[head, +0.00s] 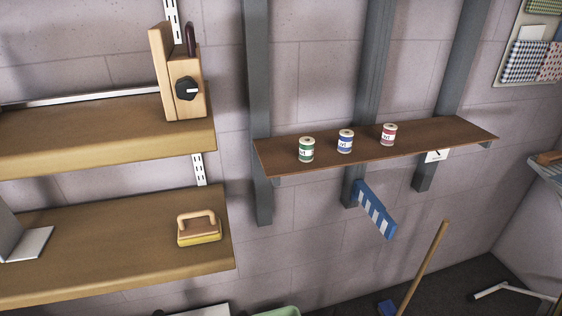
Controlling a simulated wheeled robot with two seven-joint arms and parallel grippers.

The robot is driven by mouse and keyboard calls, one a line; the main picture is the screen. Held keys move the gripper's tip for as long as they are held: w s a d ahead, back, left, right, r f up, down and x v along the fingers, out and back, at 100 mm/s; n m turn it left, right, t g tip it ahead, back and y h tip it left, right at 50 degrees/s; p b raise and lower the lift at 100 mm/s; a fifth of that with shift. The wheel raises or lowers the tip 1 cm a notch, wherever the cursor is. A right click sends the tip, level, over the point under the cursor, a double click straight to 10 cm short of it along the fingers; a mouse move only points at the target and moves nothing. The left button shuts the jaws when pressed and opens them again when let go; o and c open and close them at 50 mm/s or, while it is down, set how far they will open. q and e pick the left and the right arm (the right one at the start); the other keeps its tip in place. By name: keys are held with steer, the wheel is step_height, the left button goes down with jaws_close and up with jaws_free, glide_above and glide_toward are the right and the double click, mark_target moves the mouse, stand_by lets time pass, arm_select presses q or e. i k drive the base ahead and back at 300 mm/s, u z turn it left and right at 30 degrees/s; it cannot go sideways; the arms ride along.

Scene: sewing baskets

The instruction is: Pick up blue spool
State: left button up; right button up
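The blue spool (345,141) stands upright on a narrow brown wall shelf (440,137), in the middle of a row of three. A green spool (306,150) stands to its left and a red spool (389,134) to its right. The spools are apart from each other, with small gaps between them. Neither of my grippers shows in the head view.
Two thicker wooden shelves are on the left, an upper (70,130) and a lower (110,262). A wooden block with a black knob (185,85) and a yellow-based handled tool (199,229) stand on them. A blue-and-white striped piece (374,209) hangs below the spool shelf.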

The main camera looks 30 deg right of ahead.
mark_target(346, 136)
steer(key=z, duration=0.9)
steer(key=i, duration=0.25)
steer(key=z, duration=0.05)
